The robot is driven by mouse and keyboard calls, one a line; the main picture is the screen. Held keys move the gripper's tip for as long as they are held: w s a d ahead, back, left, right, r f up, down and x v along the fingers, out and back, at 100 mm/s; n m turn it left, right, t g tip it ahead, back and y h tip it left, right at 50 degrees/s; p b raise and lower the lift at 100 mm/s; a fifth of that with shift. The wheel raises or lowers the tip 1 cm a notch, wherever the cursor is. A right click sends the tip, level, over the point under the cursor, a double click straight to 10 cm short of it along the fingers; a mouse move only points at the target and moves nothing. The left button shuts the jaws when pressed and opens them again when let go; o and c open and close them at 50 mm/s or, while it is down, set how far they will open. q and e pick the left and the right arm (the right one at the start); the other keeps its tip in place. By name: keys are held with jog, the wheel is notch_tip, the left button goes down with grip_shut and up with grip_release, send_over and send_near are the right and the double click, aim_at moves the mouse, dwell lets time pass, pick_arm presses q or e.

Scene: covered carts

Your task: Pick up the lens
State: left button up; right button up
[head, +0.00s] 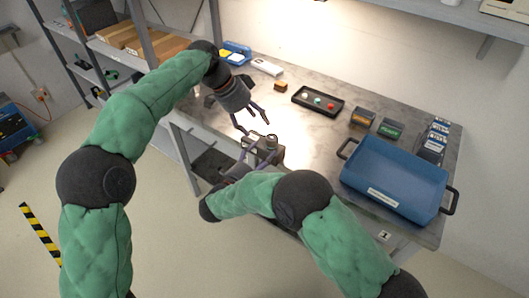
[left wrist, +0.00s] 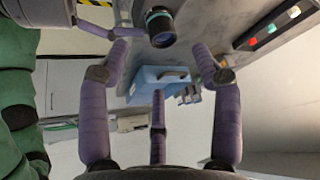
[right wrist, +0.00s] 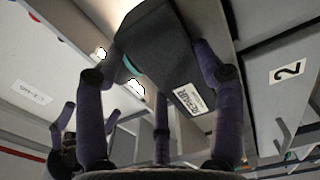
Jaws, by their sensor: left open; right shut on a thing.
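The lens (left wrist: 160,28) is a dark cylinder with a teal ring, seen in the left wrist view beyond the fingertips of my left gripper (left wrist: 160,65). My left gripper (head: 256,124) is open and empty, just above and beside the held thing in the head view. My right gripper (head: 250,152) is shut on a dark blocky body (head: 266,148) near the table's front edge. In the right wrist view this body (right wrist: 160,55) carries a white label reading "REPAIR". A teal edge shows at its left side, apparently the lens ring. The lens is hard to make out in the head view.
A blue tray (head: 395,165) with black handles stands at the right of the table. A black tray (head: 318,103) with three coloured pieces lies at the middle back. Small boxes (head: 362,117) stand behind the blue tray. A shelf (head: 465,15) hangs above.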

pick_arm(q)
jog(key=n, duration=0.3)
notch_tip(320, 180, up, 4)
jog(key=f+n+y, duration=0.1)
jog(key=n+y, duration=0.5)
jog(key=n, duration=2)
send_over(271, 136)
jog(key=shift+g, duration=0.4)
jog(key=shift+w+f, duration=0.15)
jog(key=shift+f, duration=3)
jog(key=shift+s+f, duration=0.15)
jog(key=shift+f, duration=1.15)
jog(key=shift+s+f, duration=0.15)
jog(key=shift+f, duration=1.15)
grip_shut()
jog(key=shift+r, duration=0.15)
